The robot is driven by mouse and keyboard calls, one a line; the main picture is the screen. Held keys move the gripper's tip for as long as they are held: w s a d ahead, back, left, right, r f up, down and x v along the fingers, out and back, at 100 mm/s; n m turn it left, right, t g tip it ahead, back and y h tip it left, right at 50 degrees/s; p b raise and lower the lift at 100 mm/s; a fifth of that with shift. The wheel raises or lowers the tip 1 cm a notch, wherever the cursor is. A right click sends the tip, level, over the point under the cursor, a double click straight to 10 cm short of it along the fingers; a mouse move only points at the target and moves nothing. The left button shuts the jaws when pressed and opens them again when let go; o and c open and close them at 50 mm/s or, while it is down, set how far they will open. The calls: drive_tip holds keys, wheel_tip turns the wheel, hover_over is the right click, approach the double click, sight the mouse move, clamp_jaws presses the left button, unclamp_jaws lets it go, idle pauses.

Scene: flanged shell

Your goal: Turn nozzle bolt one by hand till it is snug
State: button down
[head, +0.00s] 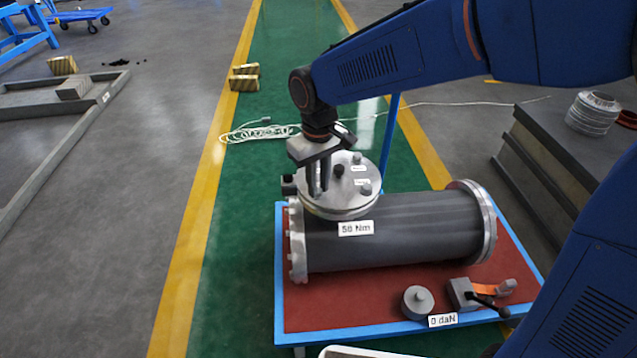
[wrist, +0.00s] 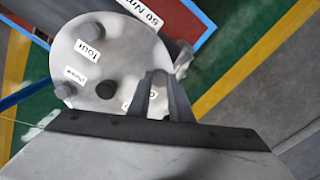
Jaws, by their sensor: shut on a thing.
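The nozzle cover (head: 345,203) is a round grey metal plate on top of the dark horizontal shell (head: 400,232). My gripper (head: 318,192) points down at the cover's left part, its fingers shut on a bolt there, taken as nozzle bolt one. The fingers hide that bolt, and its label is partly covered in the wrist view, so its number cannot be read. The wrist view shows my gripper (wrist: 156,78) over the cover (wrist: 120,60). Bolts labelled four (wrist: 91,28) and three (wrist: 65,91) stand on the cover, apart from the fingers.
The shell lies on a red-topped, blue-edged table (head: 330,312), with a "50 Nm" label (head: 355,228). A round grey weight (head: 418,301) and an orange-handled clamp (head: 480,294) lie at the front. A dark bench (head: 545,150) stands right. A white cable (head: 258,132) lies on the floor behind.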

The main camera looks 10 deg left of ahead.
sight(319, 191)
drive_tip(key=shift+r, duration=0.1)
idle(0.3)
drive_tip(key=c, duration=1.6)
unclamp_jaws()
wheel_tip(319, 191, up, 17)
drive_tip(key=shift+r, duration=0.15)
